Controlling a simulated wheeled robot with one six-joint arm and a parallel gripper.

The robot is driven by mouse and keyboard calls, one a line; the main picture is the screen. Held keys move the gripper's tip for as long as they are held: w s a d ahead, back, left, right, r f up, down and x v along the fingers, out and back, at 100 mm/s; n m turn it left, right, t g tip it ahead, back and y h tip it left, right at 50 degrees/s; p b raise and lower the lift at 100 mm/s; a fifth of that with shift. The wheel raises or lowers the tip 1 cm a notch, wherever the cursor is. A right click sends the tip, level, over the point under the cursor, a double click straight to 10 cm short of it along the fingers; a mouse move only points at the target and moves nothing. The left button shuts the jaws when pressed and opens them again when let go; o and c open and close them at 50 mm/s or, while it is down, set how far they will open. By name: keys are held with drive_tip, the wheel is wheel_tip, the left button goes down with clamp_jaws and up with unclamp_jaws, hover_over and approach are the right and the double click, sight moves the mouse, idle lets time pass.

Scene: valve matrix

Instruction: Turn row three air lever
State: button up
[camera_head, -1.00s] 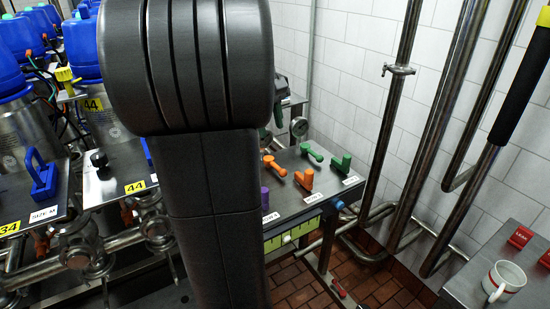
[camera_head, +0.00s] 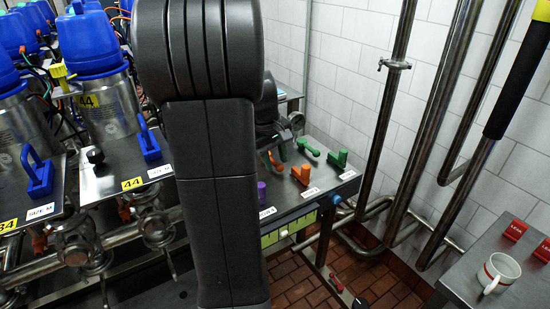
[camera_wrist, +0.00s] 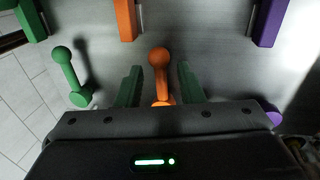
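In the wrist view, an orange round-knobbed lever (camera_wrist: 159,60) stands between the two fingers of my gripper (camera_wrist: 160,76). The gripper is open, with a gap visible on both sides of the lever. A matching green lever (camera_wrist: 70,75) lies to the left, and a purple one (camera_wrist: 273,113) is partly hidden at right. In the head view, my gripper (camera_head: 270,145) is low over the steel valve panel (camera_head: 290,203), mostly hidden behind my arm. I cannot read which row or label marks air.
Steel pipes (camera_head: 385,120) and a tiled wall are on the right. A mug (camera_head: 499,272) stands on a side table. Blue-capped canisters (camera_head: 100,85) crowd the left.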

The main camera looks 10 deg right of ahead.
clamp_jaws()
drive_tip(key=shift+a+m, duration=0.15)
drive_tip(key=shift+m, duration=0.25)
unclamp_jaws()
wheel_tip(320, 180, up, 14)
drive_tip(key=s+a, duration=0.1)
drive_tip(key=a, duration=0.1)
drive_tip(key=shift+a+f, duration=0.2)
drive_tip(key=shift+a, duration=0.1)
